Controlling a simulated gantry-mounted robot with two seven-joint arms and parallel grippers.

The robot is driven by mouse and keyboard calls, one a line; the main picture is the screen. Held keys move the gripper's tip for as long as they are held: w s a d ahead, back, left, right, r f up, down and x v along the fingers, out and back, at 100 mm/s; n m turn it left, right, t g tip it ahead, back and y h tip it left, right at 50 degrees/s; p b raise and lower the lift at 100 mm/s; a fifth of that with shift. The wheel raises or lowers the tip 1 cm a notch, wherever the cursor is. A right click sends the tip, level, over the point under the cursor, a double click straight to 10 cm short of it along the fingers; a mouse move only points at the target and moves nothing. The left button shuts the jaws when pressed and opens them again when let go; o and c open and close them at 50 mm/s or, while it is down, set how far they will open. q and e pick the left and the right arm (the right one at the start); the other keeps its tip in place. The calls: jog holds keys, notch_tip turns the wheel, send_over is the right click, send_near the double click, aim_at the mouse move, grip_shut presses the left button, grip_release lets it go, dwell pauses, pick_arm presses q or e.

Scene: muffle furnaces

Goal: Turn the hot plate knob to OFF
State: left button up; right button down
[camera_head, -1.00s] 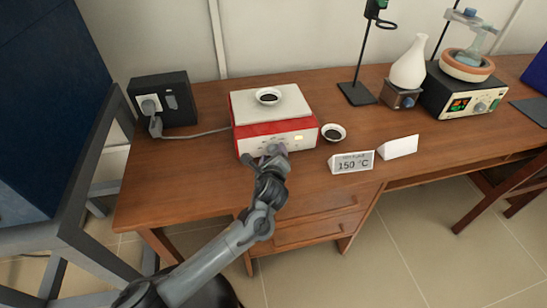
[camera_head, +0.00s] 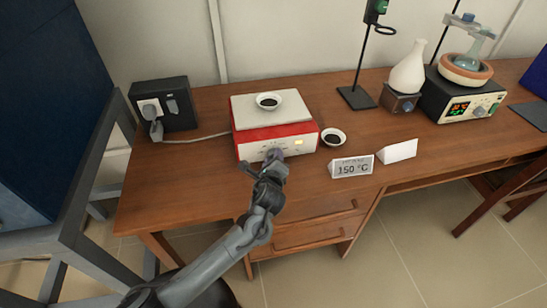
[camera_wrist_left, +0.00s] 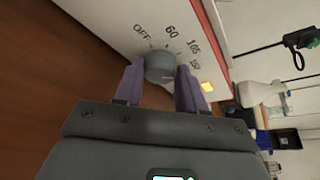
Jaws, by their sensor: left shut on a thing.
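The hot plate (camera_head: 250,144) is a red and white box with a pale top, standing on the desk. Its grey round knob (camera_wrist_left: 160,66) shows in the left wrist view on the white front panel, with the marks OFF, 60, 105 and 150 around it. My left gripper (camera_wrist_left: 159,76) is shut on the knob, one purple finger on each side of it. In the head view the left gripper (camera_head: 272,158) is at the front panel and covers the knob. I cannot clearly tell which mark the knob points to. A yellow lamp (camera_wrist_left: 207,87) is lit beside it.
A small dish (camera_head: 268,101) of dark material sits on the hot plate, and another dish (camera_head: 333,136) stands to its right. A 150 °C sign (camera_head: 352,167) stands near the desk's front edge. A black socket box (camera_head: 176,113) is at the left, its cord running towards the hot plate.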

pick_arm(q)
jog(key=shift+a+n+h, duration=0.1)
jog(key=shift+n+h, duration=0.2)
jog(key=shift+n, duration=0.2)
jog(key=shift+f+n+t+h+p, duration=0.1)
jog(key=shift+n+t+h+p, duration=0.25)
jog(key=shift+n, duration=0.25)
pick_arm(e)
jog(key=shift+a+r, duration=0.1)
jog(key=shift+r, duration=0.6)
pick_arm(q)
jog(key=o, duration=1.1)
jog(key=shift+c, duration=0.2)
jog(key=shift+s, duration=0.1)
